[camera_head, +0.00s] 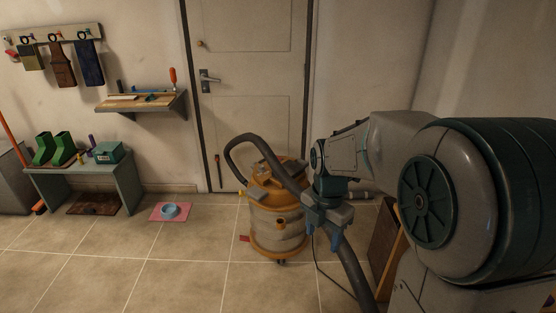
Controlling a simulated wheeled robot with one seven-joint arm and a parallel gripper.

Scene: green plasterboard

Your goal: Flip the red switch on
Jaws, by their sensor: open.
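An orange and cream canister vacuum (276,225) stands on the tiled floor in front of the door. A small red patch (245,238) shows low at the vacuum's left side, too small to identify. My gripper (323,238) points downward with its blue fingers apart and empty. In the picture it is just right of the vacuum, overlapping the grey hose; I cannot tell whether it touches. My arm covers the right side of the view.
A grey hose (237,150) arches from the vacuum, and a dark lower stretch (352,268) runs down behind my gripper. A wooden panel (384,238) stands at right. The front-left floor is clear.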

